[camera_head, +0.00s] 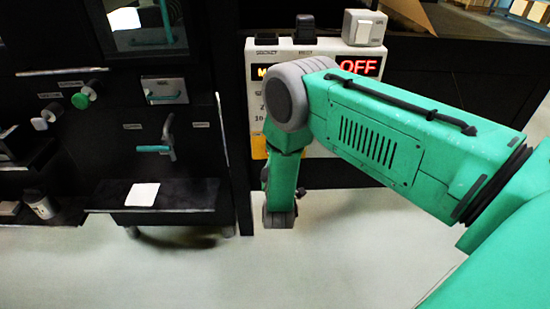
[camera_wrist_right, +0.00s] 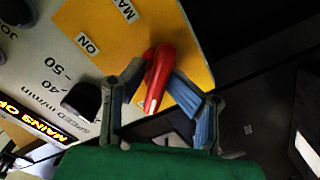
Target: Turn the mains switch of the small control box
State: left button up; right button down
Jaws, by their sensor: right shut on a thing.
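The small control box (camera_head: 283,47) stands in the upper middle of the head view, its front largely covered by my right arm. A red OFF display (camera_head: 359,66) is lit on it. In the right wrist view the mains switch is a red handle (camera_wrist_right: 158,72) on a yellow plate (camera_wrist_right: 100,22) marked ON. My right gripper (camera_wrist_right: 160,95) has its two fingers on either side of the red handle and is shut on it. In the head view the handle and the gripper's fingertips are hidden behind my arm. My left gripper is not in view.
A black knob (camera_wrist_right: 82,100) sits beside the yellow plate, near a speed scale. A lit yellow display (camera_wrist_right: 38,118) starts with MAINS. In the head view a dark cabinet (camera_head: 105,130) with handles stands left of the box, above a shelf with a white sheet (camera_head: 142,194). The floor in front is clear.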

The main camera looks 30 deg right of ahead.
jog(key=shift+w+d+r, duration=0.1)
jog(key=shift+w+r, duration=0.15)
jog(key=shift+r, duration=0.15)
jog(key=c, duration=1.5)
grip_release()
jog(key=shift+c, duration=0.2)
jog(key=shift+f, duration=0.1)
jog(key=v, duration=1.2)
jog(key=shift+f, duration=0.15)
